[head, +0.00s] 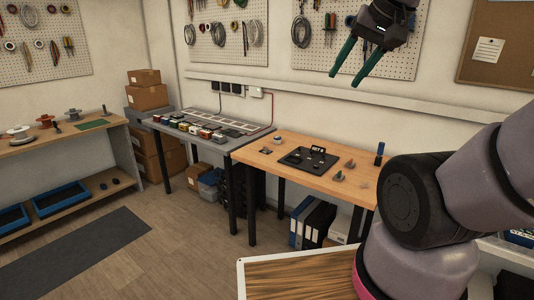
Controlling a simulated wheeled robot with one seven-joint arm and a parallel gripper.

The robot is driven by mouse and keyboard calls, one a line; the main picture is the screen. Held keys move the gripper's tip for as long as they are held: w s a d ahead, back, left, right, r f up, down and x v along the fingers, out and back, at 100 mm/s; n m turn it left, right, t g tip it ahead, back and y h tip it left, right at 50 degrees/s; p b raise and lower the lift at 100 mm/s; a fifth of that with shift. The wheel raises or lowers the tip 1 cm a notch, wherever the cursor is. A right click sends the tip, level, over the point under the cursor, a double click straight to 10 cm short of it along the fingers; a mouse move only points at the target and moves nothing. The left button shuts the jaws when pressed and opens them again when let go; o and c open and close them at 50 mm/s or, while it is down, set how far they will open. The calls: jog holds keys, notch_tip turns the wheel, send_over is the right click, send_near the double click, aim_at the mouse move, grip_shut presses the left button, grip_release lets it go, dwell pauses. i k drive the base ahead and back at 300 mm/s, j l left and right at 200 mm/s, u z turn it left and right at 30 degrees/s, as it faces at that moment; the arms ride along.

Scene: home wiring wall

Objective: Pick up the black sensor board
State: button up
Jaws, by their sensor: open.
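My gripper (345,80) is raised at the upper right in the head view, in front of the pegboard. Its two green fingers are apart with nothing between them. It is well above the wooden table (262,160). On that table lies a flat black tray or mat (293,160) with a small "KIT" sign (318,148) at its back edge and several small dark pieces on it. I cannot tell which small dark piece is the black sensor board; they are too small at this distance.
Small grey parts (337,175) lie right of the tray, with a blue-topped black item (379,152) near the back. A grey bench (215,143) with a row of small blocks adjoins on the left. A wood-topped surface (285,275) is in front. The floor (190,245) at left is mostly clear.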

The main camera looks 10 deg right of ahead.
aim_at(265, 151)
jog(key=i+j+z, duration=0.25)
jog(key=i+j, duration=0.2)
jog(key=i+j+z, duration=0.3)
jog(key=i+j, duration=0.25)
jog(key=i+j+z, duration=0.1)
jog(key=i, duration=0.4)
jog(key=i+j+z, duration=0.1)
jog(key=i+j, duration=0.3)
jog(key=i, duration=0.05)
